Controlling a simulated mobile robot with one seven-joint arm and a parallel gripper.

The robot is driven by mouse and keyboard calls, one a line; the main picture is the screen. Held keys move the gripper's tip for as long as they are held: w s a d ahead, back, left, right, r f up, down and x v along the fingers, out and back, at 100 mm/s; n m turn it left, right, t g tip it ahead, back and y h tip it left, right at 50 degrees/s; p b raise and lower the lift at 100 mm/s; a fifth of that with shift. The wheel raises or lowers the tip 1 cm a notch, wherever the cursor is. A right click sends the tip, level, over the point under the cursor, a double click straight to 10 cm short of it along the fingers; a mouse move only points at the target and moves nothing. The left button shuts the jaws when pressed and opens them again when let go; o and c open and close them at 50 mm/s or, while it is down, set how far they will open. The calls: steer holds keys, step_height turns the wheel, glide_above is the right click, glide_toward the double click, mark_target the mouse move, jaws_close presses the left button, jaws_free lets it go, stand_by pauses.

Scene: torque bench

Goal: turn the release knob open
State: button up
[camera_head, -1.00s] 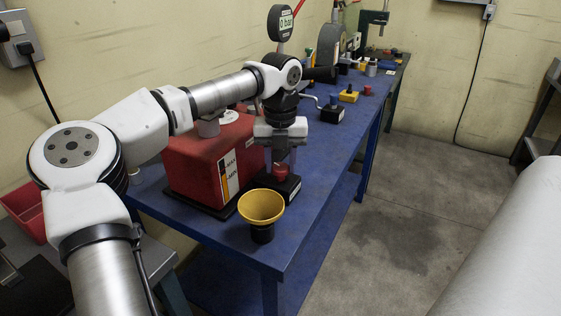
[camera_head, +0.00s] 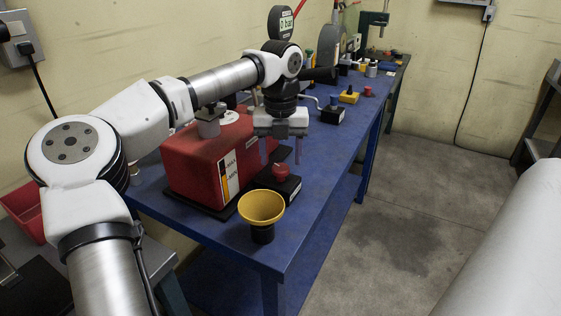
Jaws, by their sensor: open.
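The release knob (camera_head: 281,170) is red and sits on a small black block (camera_head: 287,188) at the front right of a red box-shaped unit (camera_head: 205,165) on the blue bench. My gripper (camera_head: 282,160) points down, with its two fingers spread and empty. In the picture the fingertips lie just above the knob, and they appear apart from it. The exact height and depth gap cannot be told. A round gauge (camera_head: 281,22) reading "0 bar" stands behind. The knob's turn angle is too small to read.
A yellow funnel (camera_head: 262,207) on a black base stands at the bench's front edge, close to the knob. The blue bench top (camera_head: 320,160) is clear right of the knob.

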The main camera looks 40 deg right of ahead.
mark_target(281, 167)
step_height(281, 167, up, 12)
steer(key=shift+f, duration=0.2)
steer(key=shift+s+f, duration=0.1)
stand_by(0.5)
